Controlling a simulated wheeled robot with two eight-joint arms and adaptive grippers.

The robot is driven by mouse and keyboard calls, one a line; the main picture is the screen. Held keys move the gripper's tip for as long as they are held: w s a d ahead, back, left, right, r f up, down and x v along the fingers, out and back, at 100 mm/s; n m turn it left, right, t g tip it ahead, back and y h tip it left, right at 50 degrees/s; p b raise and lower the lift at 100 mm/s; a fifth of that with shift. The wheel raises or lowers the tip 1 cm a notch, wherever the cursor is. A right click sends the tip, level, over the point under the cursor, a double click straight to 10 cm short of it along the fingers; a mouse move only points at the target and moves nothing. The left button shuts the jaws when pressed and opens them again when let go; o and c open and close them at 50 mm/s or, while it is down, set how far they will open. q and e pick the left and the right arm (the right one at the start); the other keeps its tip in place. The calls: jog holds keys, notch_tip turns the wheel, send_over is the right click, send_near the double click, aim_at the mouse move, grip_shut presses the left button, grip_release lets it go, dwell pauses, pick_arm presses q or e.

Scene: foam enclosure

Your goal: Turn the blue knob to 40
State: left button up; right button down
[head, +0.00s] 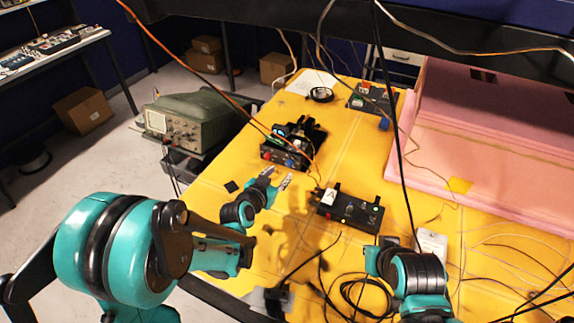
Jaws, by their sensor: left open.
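A black instrument box (284,154) with a small lit display stands on the yellow table. A small blue spot that looks like the blue knob (290,163) is on its front, with a red one to its left. Any scale marks are too small to read. My left gripper (277,180) is open and empty, just in front of this box, with its fingers pointing toward the front panel. It appears apart from the knob. My right arm (415,273) is at the lower right; its fingers cannot be made out.
A second black box (348,211) stands to the right of my left gripper. Another box (371,98) is at the back. Pink foam (493,130) borders the table's right. Black cables (360,295) lie near the front. A green oscilloscope (190,120) stands left of the table.

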aim_at(288, 165)
pick_arm(q)
jog(key=b+x, duration=0.1)
jog(key=x, duration=0.6)
jog(key=shift+w+f+b, duration=0.2)
jog(key=shift+w+b, duration=0.1)
jog(key=shift+b, duration=0.1)
pick_arm(e)
jog(key=shift+a+f, duration=0.15)
jog(key=shift+f, duration=0.8)
pick_arm(q)
grip_shut()
